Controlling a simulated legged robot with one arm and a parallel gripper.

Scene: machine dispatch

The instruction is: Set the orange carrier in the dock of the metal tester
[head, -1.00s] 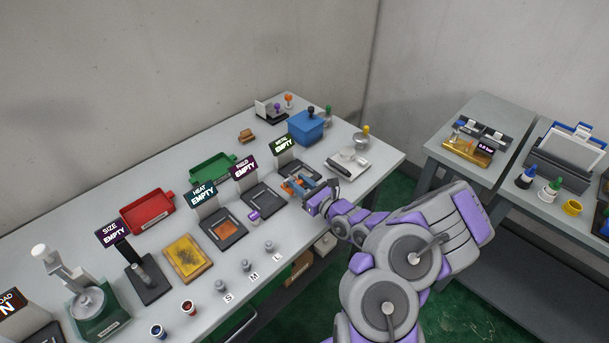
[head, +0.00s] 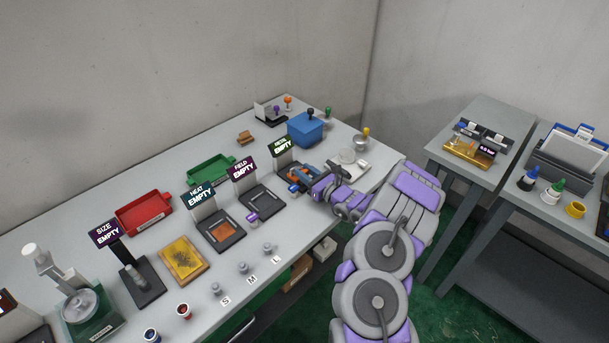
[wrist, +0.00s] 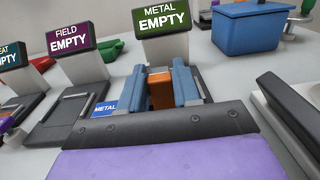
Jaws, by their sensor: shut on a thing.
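The metal tester (head: 284,150) stands toward the far end of the long table; its green sign reads "METAL EMPTY", and the sign also shows in the wrist view (wrist: 164,18). Its dark base (wrist: 198,88) lies in front of the sign. My gripper (head: 296,175) is over this base, its blue fingers shut on the orange carrier (wrist: 161,92). In the wrist view the carrier sits between the fingers, in front of the sign post. The fingers hide much of the dock, and I cannot tell whether the carrier touches it.
The field tester (head: 262,200) and heat tester (head: 222,232) stand to the left. A blue box (head: 306,129) is behind the metal tester. A white scale-like device (wrist: 290,100) is close on the right. A blue "METAL" label (wrist: 104,108) lies at the tester's left front.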

